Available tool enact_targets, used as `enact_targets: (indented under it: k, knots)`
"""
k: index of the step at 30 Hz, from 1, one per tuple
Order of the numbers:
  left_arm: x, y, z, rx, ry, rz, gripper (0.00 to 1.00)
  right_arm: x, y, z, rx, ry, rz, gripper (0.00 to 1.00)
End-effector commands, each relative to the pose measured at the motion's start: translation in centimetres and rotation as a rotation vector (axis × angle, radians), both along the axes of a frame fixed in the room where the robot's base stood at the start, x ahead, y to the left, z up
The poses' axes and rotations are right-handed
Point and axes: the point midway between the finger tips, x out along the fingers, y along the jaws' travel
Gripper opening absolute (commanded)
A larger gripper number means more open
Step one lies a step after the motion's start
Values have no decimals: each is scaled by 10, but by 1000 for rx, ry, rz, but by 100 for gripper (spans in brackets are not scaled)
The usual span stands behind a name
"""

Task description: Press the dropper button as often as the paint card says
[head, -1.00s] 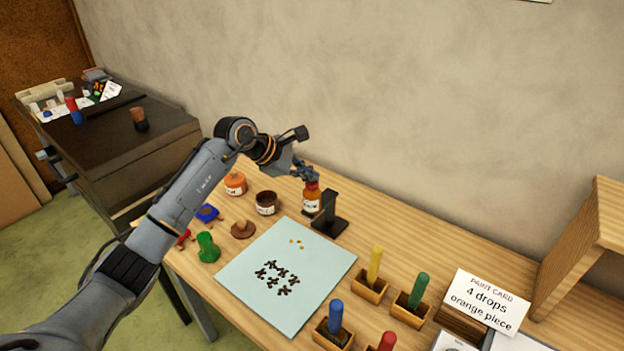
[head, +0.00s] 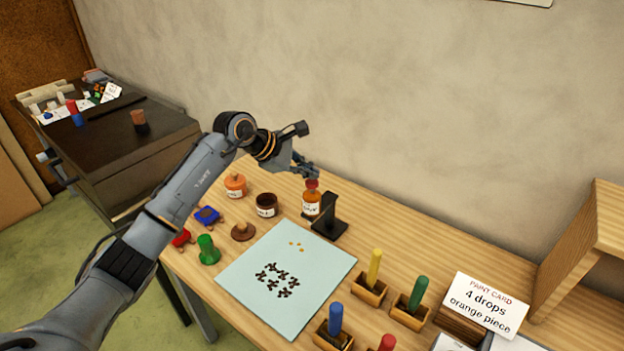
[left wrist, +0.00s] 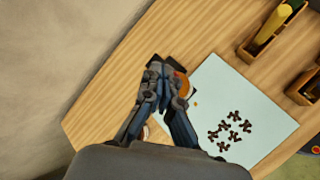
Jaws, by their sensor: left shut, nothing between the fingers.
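The dropper is an orange bottle (head: 312,204) with a red top (head: 312,184), upright beside a black stand (head: 330,220). My left gripper (head: 312,172) is shut and empty, just above the red top; a small gap seems to show. In the left wrist view the shut fingers (left wrist: 162,92) partly cover the orange bottle (left wrist: 182,84). The paint card (head: 483,306) reads "4 drops orange piece". My right gripper is not in view.
Wooden holders with coloured sticks (head: 374,268) stand at the front right. The wall is close behind; bare wood lies right of the stand.

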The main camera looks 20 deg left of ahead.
Motion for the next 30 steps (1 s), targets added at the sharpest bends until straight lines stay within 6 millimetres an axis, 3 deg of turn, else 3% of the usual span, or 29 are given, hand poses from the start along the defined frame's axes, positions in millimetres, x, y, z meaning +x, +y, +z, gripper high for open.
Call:
enact_targets:
  k: [14, 30]
  knots:
    - [0, 0, 8, 0, -2, 0, 0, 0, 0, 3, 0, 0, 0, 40]
    - [0, 0, 55, 0, -1, 1, 0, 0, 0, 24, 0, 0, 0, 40]
